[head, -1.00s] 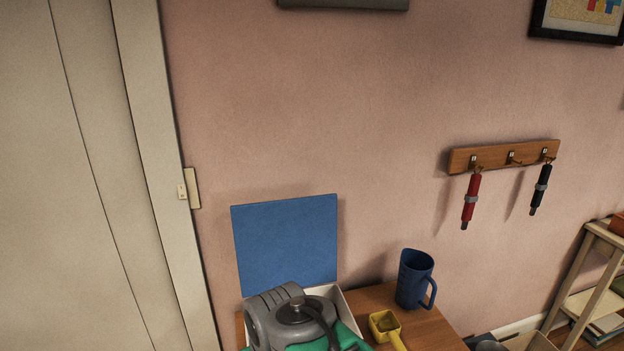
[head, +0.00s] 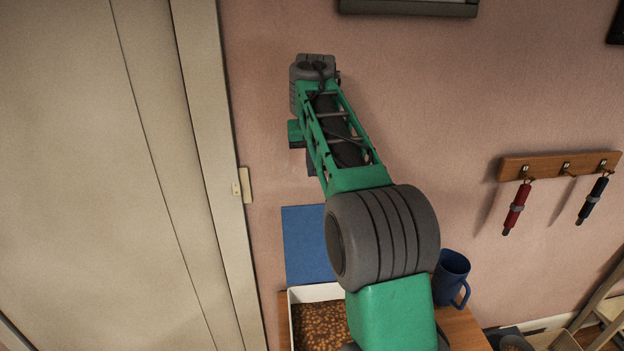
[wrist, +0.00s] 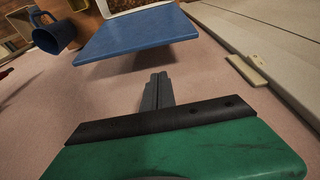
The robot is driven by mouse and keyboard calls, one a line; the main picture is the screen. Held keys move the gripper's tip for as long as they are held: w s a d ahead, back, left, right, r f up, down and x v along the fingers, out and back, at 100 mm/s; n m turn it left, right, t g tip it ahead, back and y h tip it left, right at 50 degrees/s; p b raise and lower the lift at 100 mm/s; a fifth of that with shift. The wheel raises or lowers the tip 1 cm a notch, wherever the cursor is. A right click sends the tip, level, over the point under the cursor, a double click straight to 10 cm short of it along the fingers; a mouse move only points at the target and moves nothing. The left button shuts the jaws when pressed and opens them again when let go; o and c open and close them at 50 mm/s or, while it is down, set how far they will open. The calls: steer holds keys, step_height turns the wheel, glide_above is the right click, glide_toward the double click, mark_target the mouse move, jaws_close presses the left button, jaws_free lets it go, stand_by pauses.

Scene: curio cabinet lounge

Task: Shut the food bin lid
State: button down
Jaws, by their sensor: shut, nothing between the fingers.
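The food bin (head: 292,300) is a white box with brown kibble (head: 320,328) inside, standing on the wooden table. Its blue lid (head: 303,240) stands open, upright at the back of the bin by the pink wall. In the wrist view the lid (wrist: 135,38) is a blue slab just beyond my fingers, and a bit of the white bin (wrist: 128,5) shows past it. My gripper (wrist: 157,90) is shut and empty, near the lid's upper edge and apart from it as far as I can tell. In the head view my arm hides part of the lid and bin.
A wooden rack (head: 560,165) with two hanging leads is on the wall at right. A pale door (head: 90,170) is at left.

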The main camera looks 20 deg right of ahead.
mark_target(311, 189)
steer(key=b+x, duration=0.2)
steer(key=x, duration=0.1)
steer(key=w+b+x, duration=0.1)
steer(key=b+x, duration=0.5)
steer(key=shift+w+d+f, duration=0.15)
steer(key=shift+w+f, duration=0.05)
steer(key=shift+w, duration=0.1)
steer(key=shift+s+b, duration=0.3)
steer(key=shift+b, duration=0.2)
steer(key=shift+s+a+r+b, duration=0.15)
steer(key=shift+s, duration=0.35)
steer(key=shift+s+a+r+b, duration=0.1)
steer(key=shift+s+b, duration=0.1)
steer(key=shift+s, duration=0.35)
steer(key=shift+s+a+r+b, duration=0.15)
steer(key=shift+s, duration=0.35)
